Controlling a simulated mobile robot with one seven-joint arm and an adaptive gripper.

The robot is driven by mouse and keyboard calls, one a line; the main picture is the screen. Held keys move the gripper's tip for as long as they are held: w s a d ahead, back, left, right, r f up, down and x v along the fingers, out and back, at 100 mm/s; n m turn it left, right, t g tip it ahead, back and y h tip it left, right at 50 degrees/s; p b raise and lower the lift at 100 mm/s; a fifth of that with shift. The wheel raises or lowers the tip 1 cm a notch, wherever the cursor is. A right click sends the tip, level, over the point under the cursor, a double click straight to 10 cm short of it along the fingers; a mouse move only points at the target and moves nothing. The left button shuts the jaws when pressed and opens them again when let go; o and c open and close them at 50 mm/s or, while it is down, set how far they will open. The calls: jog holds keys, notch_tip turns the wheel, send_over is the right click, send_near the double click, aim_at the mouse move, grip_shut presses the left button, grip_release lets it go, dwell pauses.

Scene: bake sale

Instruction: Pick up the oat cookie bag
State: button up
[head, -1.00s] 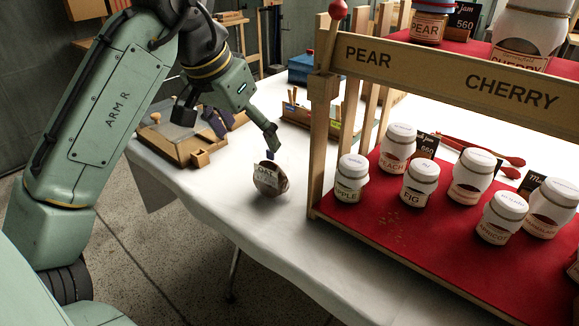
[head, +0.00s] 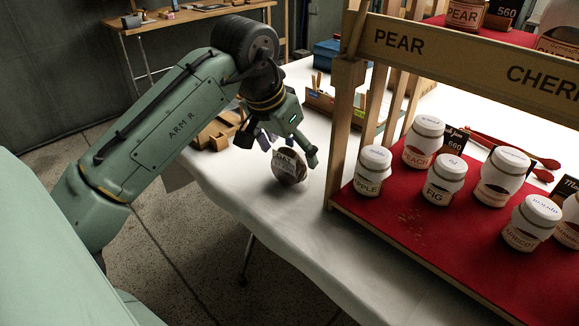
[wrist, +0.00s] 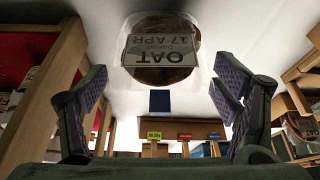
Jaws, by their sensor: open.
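My gripper (head: 288,146) is just above and behind the bag in the head view. In the wrist view its two purple-padded fingers (wrist: 160,88) are spread wide with nothing between them. The bag looks apart from both fingers.
A wooden stand with a red shelf (head: 405,223) of several jam jars is close on the right; its post (head: 345,130) rises near the bag. A wooden tray (head: 216,131) is behind my arm, and a blue box (head: 328,50) stands farther back. The cloth in front of the bag is clear.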

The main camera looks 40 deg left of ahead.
jog(key=shift+f, duration=0.2)
jog(key=shift+c, duration=0.4)
jog(key=shift+w, duration=0.1)
jog(key=c, duration=0.8)
